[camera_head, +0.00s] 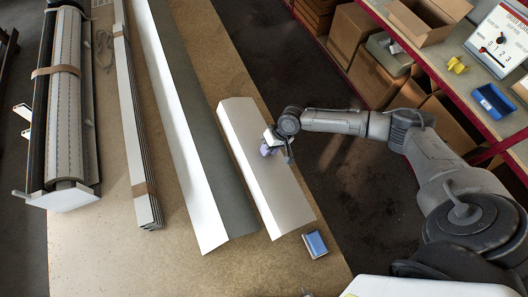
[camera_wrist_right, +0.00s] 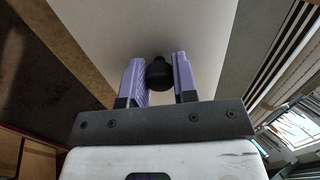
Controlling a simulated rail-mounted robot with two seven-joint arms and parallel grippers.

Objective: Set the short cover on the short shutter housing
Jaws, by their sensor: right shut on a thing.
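The short cover (camera_head: 268,185), a pale bent sheet profile, lies along the right side of the workbench. My right gripper (camera_head: 268,148) is over its middle. In the right wrist view, my purple fingers (camera_wrist_right: 160,80) stand either side of a round black knob (camera_wrist_right: 159,74) on the short cover (camera_wrist_right: 150,25); the gripper is shut on that knob. A shutter housing (camera_head: 75,197) with a slatted roller (camera_head: 66,100) stands open at the far left of the bench; I cannot tell whether it is the short one. My left gripper is not in view.
A longer cover (camera_head: 190,150) lies between the short cover and a strapped bundle of slim profiles (camera_head: 133,130). A small blue box (camera_head: 315,244) sits near the short cover's front end. Right of the bench are cardboard boxes (camera_head: 355,80) and a red-edged shelf (camera_head: 480,70).

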